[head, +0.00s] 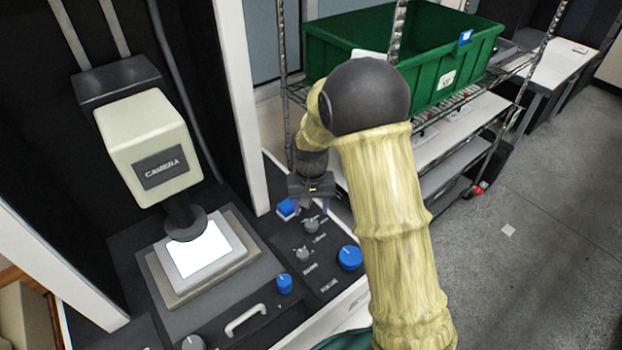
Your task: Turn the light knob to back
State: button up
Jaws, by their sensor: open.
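The control panel (328,281) lies right of the camera stage. It carries a small grey knob (311,226) near its back, a second small grey knob (303,254) in front of that, and a large blue knob (349,258) at the right. The small labels are too blurred to tell surely which is the light knob. My forearm hides part of the area to the right.
The camera head (147,147) hangs over a lit stage (203,254). A blue knob (284,284) and a white handle (247,320) are in front. A green bin (410,55) stands on a wire rack behind.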

aim_at(311, 223)
notch_tip(311, 223, up, 11)
jog(key=b, duration=0.1)
jog(key=shift+r, duration=0.2)
dwell(0.4)
jog(key=s+d+f+t, duration=0.1)
jog(key=s+d+f, duration=0.1)
jog(key=s+d, duration=0.3)
jog(key=s+d+f+t, duration=0.1)
jog(key=s+d, duration=0.5)
jog(key=s, duration=0.6)
jog(key=shift+s+f+t, duration=0.3)
jog(key=shift+f, duration=0.05)
